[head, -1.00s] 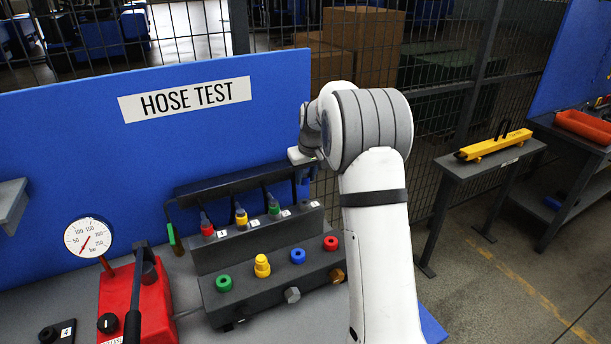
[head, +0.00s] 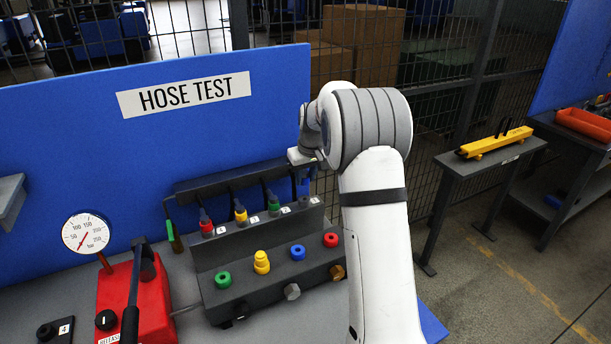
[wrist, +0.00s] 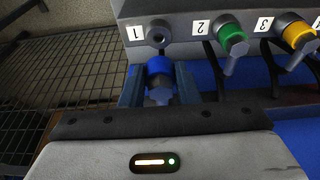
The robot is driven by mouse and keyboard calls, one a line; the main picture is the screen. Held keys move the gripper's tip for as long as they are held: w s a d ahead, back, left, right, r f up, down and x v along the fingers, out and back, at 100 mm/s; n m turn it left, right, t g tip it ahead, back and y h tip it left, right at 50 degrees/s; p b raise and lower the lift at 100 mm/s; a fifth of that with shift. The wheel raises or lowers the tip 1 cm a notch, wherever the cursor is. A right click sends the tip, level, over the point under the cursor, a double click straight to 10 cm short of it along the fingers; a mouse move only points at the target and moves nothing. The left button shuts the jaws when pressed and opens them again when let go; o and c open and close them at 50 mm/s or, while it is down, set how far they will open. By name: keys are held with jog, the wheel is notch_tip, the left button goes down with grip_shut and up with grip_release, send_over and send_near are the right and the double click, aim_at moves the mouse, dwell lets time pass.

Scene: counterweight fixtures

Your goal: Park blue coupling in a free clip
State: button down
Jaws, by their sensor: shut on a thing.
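The blue coupling (wrist: 160,68) is between the two fingers of my gripper (wrist: 159,88) in the wrist view, shut on it. It is just in front of the clip marked 1 (wrist: 158,36), whose round opening shows empty. I cannot tell whether coupling and clip touch. Clips 2 and 3 beside it hold a green coupling (wrist: 231,42) and a yellow coupling (wrist: 298,35). In the head view the dark clip rack (head: 238,240) holds red, yellow and green couplings.
A block with green, yellow, blue and red ports (head: 270,285) stands before the rack. A red pump (head: 140,300) with a gauge (head: 86,233) is at left. The blue HOSE TEST panel (head: 200,130) rises behind. Black hoses hang behind the couplings.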

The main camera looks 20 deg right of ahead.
aim_at(305, 200)
jog(key=shift+f, duration=0.1)
jog(key=shift+f+b, duration=1.15)
jog(key=shift+f, duration=0.25)
jog(key=shift+f, duration=0.2)
jog(key=shift+f+b, duration=0.6)
jog(key=shift+f, duration=0.2)
jog(key=shift+f+b, duration=0.5)
jog(key=shift+f, duration=0.2)
dwell(0.4)
